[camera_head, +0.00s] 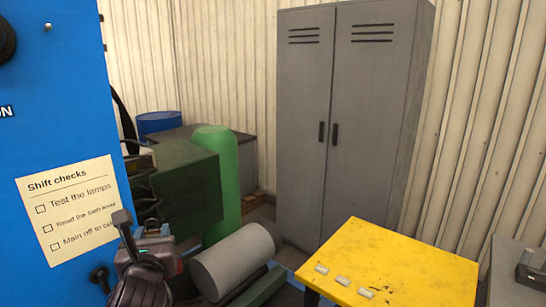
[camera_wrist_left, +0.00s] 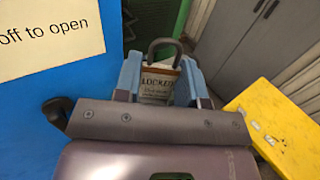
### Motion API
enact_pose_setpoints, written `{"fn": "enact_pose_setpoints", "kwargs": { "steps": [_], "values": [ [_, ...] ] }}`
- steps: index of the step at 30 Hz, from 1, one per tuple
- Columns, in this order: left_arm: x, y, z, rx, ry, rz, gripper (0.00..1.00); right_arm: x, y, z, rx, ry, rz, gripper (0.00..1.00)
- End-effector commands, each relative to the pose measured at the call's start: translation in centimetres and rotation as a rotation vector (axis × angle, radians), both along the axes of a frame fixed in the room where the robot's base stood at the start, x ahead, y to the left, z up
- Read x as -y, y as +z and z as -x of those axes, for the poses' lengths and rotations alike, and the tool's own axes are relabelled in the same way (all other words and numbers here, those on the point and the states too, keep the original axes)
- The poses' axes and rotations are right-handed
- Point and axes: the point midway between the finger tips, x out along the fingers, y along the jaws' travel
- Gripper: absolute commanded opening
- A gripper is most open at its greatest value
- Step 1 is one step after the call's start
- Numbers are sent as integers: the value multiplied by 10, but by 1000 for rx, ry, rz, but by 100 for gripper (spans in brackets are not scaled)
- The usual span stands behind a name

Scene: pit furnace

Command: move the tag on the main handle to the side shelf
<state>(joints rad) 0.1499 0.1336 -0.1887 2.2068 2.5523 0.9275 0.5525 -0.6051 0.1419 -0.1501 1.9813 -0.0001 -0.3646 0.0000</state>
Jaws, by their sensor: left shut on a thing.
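My left gripper (camera_head: 152,252) is near the lower front of the blue cabinet (camera_head: 60,110). In the left wrist view its two blue fingers (camera_wrist_left: 160,84) are shut on a pale tag (camera_wrist_left: 157,86) with dark lettering that seems to read "LOCKED". A dark curved shackle (camera_wrist_left: 164,46) rises above the tag. The tag is clear of the cabinet face. Part of a round black handle (camera_head: 6,40) shows at the cabinet's upper left, beside the letters "ON". A yellow-topped surface (camera_head: 400,262) stands at the lower right; I cannot tell if it is the side shelf.
Small pale pieces (camera_head: 343,281) lie on the yellow top; its rest is bare. A black knob (camera_head: 100,279) sticks out low on the blue cabinet. A grey cylinder (camera_head: 232,262) lies beyond my gripper. A grey locker (camera_head: 345,120) stands behind, a grey surface (camera_head: 508,270) at right.

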Motion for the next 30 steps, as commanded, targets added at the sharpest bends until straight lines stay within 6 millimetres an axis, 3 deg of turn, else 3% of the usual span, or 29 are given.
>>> {"fn": "enact_pose_setpoints", "kwargs": {
  "steps": [1, 6, 12, 18, 30],
  "values": [
    [2, -20, 7, -10, -30, -5, 15, 0, 0, 0, 1, 0, 0, 41],
    [13, -71, 29, -9, -135, -2, 15, 0, 1, -1, 2, 0, 0, 41],
    [23, -113, 54, -4, -220, 1, 15, 0, 1, -1, 2, 0, 0, 41],
    [27, -129, 65, 0, -255, -4, 15, 0, 0, -1, 2, 0, 0, 41],
    [28, -129, 66, 2, -255, -1, 15, 0, 0, 1, -1, 0, 0, 41]
  ]
}}
